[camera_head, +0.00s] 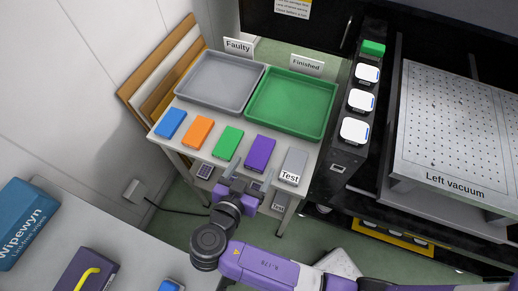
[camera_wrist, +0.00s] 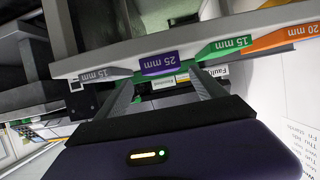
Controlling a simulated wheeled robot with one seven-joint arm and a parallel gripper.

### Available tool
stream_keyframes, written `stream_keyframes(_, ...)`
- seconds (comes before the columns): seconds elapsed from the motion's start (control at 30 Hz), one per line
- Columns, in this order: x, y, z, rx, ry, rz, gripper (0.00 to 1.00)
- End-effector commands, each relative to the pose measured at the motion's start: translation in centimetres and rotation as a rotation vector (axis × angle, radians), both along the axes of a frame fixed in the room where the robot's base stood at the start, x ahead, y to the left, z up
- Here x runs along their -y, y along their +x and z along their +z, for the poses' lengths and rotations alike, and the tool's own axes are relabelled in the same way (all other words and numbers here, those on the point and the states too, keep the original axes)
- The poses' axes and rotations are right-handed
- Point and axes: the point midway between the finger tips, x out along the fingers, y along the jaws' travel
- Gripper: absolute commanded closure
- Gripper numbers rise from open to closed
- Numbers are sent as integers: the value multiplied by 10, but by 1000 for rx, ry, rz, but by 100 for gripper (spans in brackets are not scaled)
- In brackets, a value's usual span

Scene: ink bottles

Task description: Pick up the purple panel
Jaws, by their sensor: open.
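The purple panel (camera_head: 259,153) lies near the front edge of the small table, between the green panel (camera_head: 228,142) and the grey panel marked Test (camera_head: 293,166). In the wrist view the purple panel (camera_wrist: 160,63) shows its end face, labelled 25 mm, at the table edge. My gripper (camera_head: 249,170) is open and empty, just in front of the purple panel and apart from it. In the wrist view the two fingers of my gripper (camera_wrist: 160,80) point towards the panel, one to each side of it.
Orange (camera_head: 197,131) and blue (camera_head: 171,122) panels lie further left in the row. Grey (camera_head: 218,81) and green (camera_head: 291,103) trays stand behind. The black unit with white pads (camera_head: 361,101) stands to the right, beside the left vacuum plate (camera_head: 455,125).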

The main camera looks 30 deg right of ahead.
Motion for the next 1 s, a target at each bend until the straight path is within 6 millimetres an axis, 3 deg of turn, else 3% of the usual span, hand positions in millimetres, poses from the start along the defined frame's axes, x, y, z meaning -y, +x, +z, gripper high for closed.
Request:
stream_keyframes(0.43, 40, 34, -15, -2, 0, 0, 20)
stream_keyframes(0.77, 44, 38, -20, -1, 2, 2, 20)
stream_keyframes(1.0, 44, 37, -20, -2, 1, 1, 67)
